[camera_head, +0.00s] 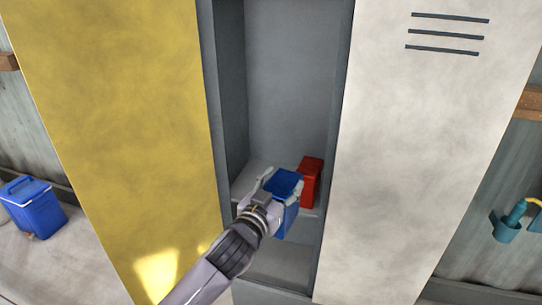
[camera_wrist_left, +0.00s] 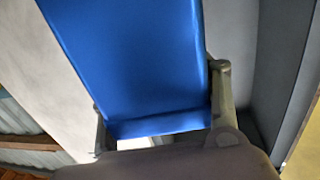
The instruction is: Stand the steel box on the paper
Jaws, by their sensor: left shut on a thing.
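My left gripper (camera_head: 282,190) is shut on a blue box (camera_head: 287,181), in the opening of a grey locker. In the left wrist view the blue box (camera_wrist_left: 130,60) fills the middle, with a finger of the left gripper (camera_wrist_left: 160,112) on each side. A red box (camera_head: 311,182) stands just behind and right of the blue box, on the locker shelf (camera_head: 246,178). I cannot tell whether the blue box touches the shelf or the red box. I see no plain steel-coloured box and no paper. My right gripper is not in view.
A yellow door (camera_head: 120,110) flanks the opening on the left and a white vented door (camera_head: 420,150) on the right. A blue cooler (camera_head: 35,208) stands at the far left. A teal can (camera_head: 508,226) is at the far right. The upper locker space is empty.

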